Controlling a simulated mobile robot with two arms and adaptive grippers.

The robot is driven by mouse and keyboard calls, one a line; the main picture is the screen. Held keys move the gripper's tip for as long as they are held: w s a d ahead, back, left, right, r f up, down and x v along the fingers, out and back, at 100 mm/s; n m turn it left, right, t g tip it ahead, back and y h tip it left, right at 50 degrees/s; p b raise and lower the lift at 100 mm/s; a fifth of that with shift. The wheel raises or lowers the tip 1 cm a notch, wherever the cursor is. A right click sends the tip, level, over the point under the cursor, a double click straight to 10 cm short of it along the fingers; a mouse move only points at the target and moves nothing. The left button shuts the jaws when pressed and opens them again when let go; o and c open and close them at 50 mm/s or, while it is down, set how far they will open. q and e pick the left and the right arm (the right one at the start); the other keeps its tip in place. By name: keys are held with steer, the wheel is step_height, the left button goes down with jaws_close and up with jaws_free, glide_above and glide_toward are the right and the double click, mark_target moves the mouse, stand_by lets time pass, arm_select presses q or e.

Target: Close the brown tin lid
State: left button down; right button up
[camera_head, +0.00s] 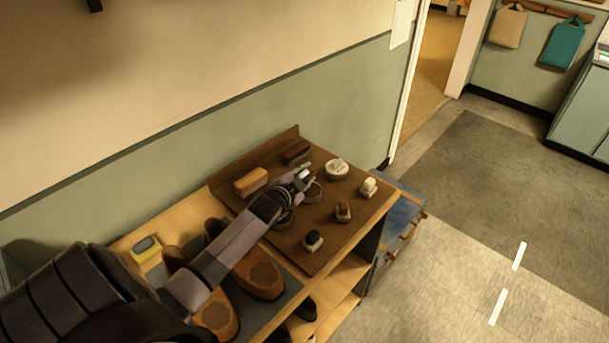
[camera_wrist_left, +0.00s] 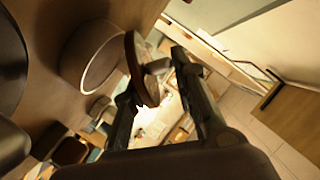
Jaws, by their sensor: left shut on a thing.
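The brown tin (camera_head: 314,193) stands on the dark wooden board, partly hidden by my left gripper (camera_head: 303,177). In the left wrist view the round tin (camera_wrist_left: 88,62) shows at the upper left, with its pale rim visible. The brown lid (camera_wrist_left: 138,68) is a thin disc seen nearly edge-on, beside the tin's rim. My left gripper (camera_wrist_left: 160,75) is shut on the lid's small knob. I cannot tell whether the lid touches the tin. My right gripper is in neither view.
The board (camera_head: 330,238) also holds a white tin (camera_head: 337,168), a tan brush (camera_head: 251,181), a dark brush (camera_head: 297,151) and several small brushes. Brown shoes (camera_head: 262,281) and a yellow tin (camera_head: 146,249) stand nearer. The wall is behind; open floor lies right.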

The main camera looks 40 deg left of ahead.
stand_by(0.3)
arm_select(q)
steer(key=c, duration=1.4)
jaws_free()
steer(key=shift+c, duration=0.2)
steer(key=v, duration=1.2)
steer(key=shift+r, duration=0.1)
